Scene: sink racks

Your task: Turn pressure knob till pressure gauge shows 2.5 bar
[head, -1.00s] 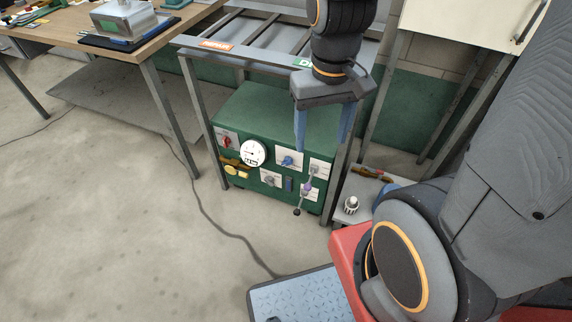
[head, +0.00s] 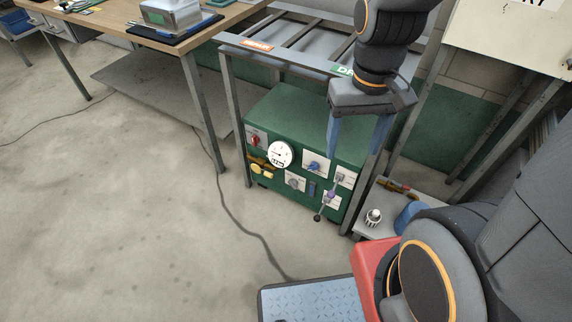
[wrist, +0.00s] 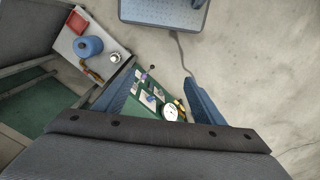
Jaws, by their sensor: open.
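A green box (head: 300,115) stands on the floor under a rack, with controls on its front. The round white pressure gauge (head: 280,154) is at the front's left; its needle reading is too small to tell. A blue knob (head: 314,166) sits on a white plate right of the gauge, a grey knob (head: 294,181) below it, and a red knob (head: 254,140) at the upper left. I cannot tell which is the pressure knob. My gripper (head: 354,150) is open and empty, pointing down by the box's right part. The gauge (wrist: 171,113) also shows in the wrist view.
The grey rack (head: 290,45) stands over the box, its legs close to the gripper. A lever (head: 325,205) sticks out of the front's lower right. A low shelf (head: 375,225) with small items is at the right. The floor (head: 110,230) in front is mostly clear.

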